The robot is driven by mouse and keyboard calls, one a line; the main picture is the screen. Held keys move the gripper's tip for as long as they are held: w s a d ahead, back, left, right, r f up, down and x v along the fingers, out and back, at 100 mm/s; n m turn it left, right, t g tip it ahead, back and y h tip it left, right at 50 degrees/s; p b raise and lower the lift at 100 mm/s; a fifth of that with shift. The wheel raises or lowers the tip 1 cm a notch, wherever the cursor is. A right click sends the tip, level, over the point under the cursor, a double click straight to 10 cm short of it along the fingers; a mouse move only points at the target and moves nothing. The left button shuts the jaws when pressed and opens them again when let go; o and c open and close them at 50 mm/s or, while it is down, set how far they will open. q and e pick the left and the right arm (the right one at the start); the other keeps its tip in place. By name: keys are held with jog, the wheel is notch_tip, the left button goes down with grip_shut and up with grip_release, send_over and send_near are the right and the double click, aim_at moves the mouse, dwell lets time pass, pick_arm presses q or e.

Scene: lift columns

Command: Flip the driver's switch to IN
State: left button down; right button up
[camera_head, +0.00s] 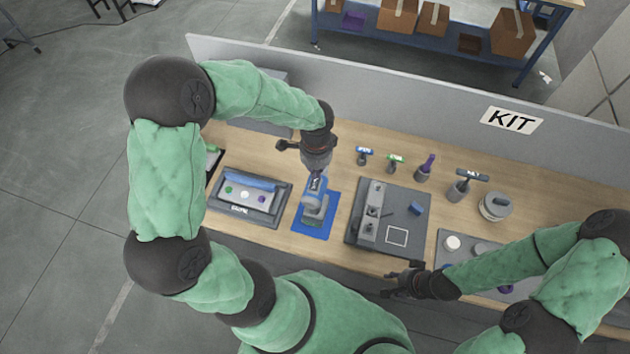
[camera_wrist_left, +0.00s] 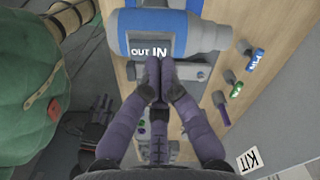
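The driver (camera_head: 316,196), a blue and grey tool, lies on a blue mat (camera_head: 302,222) in the head view. In the left wrist view the driver (camera_wrist_left: 205,38) fills the top, with a dark panel marked OUT at left and IN, larger, at right. My left gripper (camera_head: 316,178) is over the driver. In the left wrist view its fingertips (camera_wrist_left: 158,68) are together just below the IN label, at the panel's lower edge. The switch itself is not clear and may be behind the fingertips. My right gripper (camera_head: 393,284) is away at the table's front edge; its finger gap is unclear.
A grey tray (camera_head: 280,212) stands left of the mat and a grey fixture board (camera_head: 359,240) right of it. Small labelled tools (camera_head: 396,160) stand behind. A low grey partition with a KIT sign (camera_head: 511,120) runs along the back.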

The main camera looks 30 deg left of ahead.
pick_arm(q)
jog(key=shift+r+p, duration=1.6)
jog(key=shift+r, duration=0.85)
